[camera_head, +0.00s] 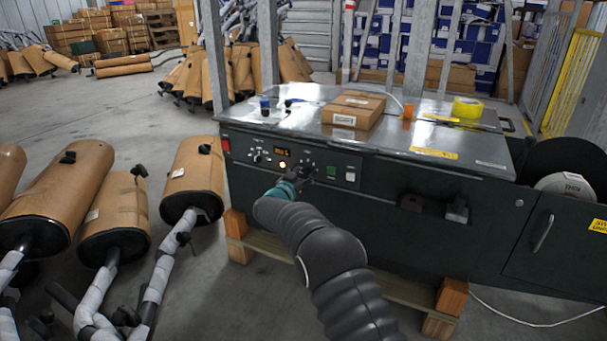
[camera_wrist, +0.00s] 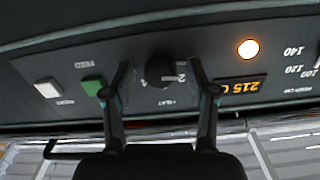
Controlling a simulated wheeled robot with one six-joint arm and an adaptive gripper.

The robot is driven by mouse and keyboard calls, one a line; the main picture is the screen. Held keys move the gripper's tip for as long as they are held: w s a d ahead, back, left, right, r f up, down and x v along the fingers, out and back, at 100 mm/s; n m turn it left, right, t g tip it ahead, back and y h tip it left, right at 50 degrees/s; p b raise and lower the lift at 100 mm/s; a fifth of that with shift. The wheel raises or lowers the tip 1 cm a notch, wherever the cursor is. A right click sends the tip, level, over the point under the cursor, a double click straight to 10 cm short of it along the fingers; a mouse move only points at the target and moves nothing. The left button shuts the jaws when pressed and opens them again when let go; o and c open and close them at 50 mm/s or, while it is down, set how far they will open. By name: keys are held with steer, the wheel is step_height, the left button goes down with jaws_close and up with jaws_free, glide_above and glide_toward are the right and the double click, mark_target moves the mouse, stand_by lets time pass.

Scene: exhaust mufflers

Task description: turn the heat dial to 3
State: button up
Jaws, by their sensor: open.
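The heat dial is a round black knob (camera_wrist: 160,71) on the dark control panel, seen upside down in the wrist view. The label beside it reads HEAT, and the numbers 2 and 4 show at its edges; its pointer is too dark to read. My gripper (camera_wrist: 162,75) is open, with one finger on each side of the dial. A gap shows between each finger and the knob. In the head view my gripper (camera_head: 299,175) is at the machine's front panel and largely hides the dial.
The panel also has an orange display (camera_wrist: 240,88), a lit round lamp (camera_wrist: 248,49), a green button (camera_wrist: 93,86) and a white button (camera_wrist: 47,88). A cardboard box (camera_head: 353,109) lies on the machine's top.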

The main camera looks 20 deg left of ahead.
jaws_close()
steer(key=shift+m+b, duration=0.4)
steer(key=m+b, duration=0.2)
steer(key=m, duration=0.1)
steer(key=shift+f, duration=0.15)
steer(key=m+b, duration=0.4)
steer(key=m, duration=0.1)
steer(key=shift+d, duration=0.1)
steer(key=m+b, duration=0.1)
steer(key=m, duration=0.3)
steer(key=shift+m+b, duration=0.45)
steer(key=shift+m, duration=1.45)
